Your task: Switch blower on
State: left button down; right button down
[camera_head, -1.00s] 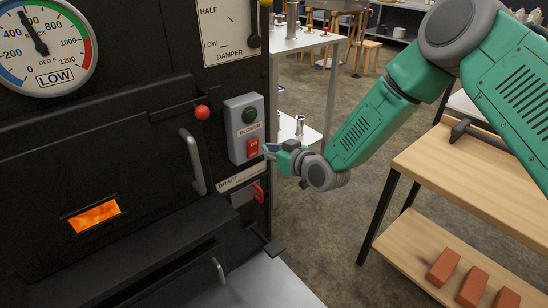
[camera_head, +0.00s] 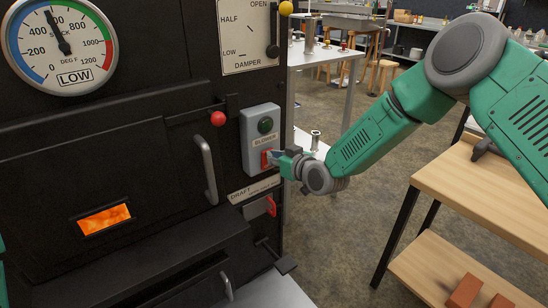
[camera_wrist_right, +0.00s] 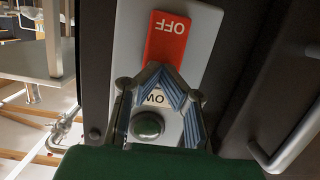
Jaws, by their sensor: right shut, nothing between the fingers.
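The blower control is a grey box (camera_head: 250,148) on the black front of the evaporator. It has a dark green dome (camera_head: 265,125), a label reading BLOWER and a red switch (camera_head: 265,160) below. In the right wrist view the box is upside down: the red switch (camera_wrist_right: 168,36) shows OFF, and the green dome (camera_wrist_right: 148,125) looks unlit. My right gripper (camera_head: 273,157) is shut and empty, its fingertips (camera_wrist_right: 157,70) at the red switch, hiding part of it and the label. I cannot tell whether they touch. My left gripper is not in view.
A red draft handle (camera_head: 271,206) sits just below the box. A grey door handle (camera_head: 208,170) and a red knob (camera_head: 218,118) are to its left. A wooden bench (camera_head: 480,190) stands at right. The floor between is clear.

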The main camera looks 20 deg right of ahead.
jog(key=shift+w, duration=0.15)
jog(key=s+d+p, duration=0.2)
jog(key=s+p, duration=0.1)
jog(key=s, duration=0.3)
jog(key=shift+s+d+p, duration=0.15)
jog(key=shift+s+p, duration=0.15)
jog(key=s+f+m+g+h+p, duration=0.15)
jog(key=s+f+g, duration=0.35)
jog(key=s, duration=0.5)
jog(key=s+f+g+h+p, duration=0.1)
jog(key=s+f+g+p, duration=0.15)
jog(key=s+f, duration=0.6)
jog(key=s+d+r+m+g+h+p, duration=0.1)
jog(key=s+d+g, duration=0.2)
jog(key=s, duration=0.9)
jog(key=s+d+r+m+g+h+p, duration=0.1)
jog(key=s+d+g+p, duration=0.1)
jog(key=s, duration=1)
jog(key=shift+s+d+r+g+h, duration=0.35)
jog(key=shift+d+g, duration=0.2)
jog(key=shift+d, duration=0.4)
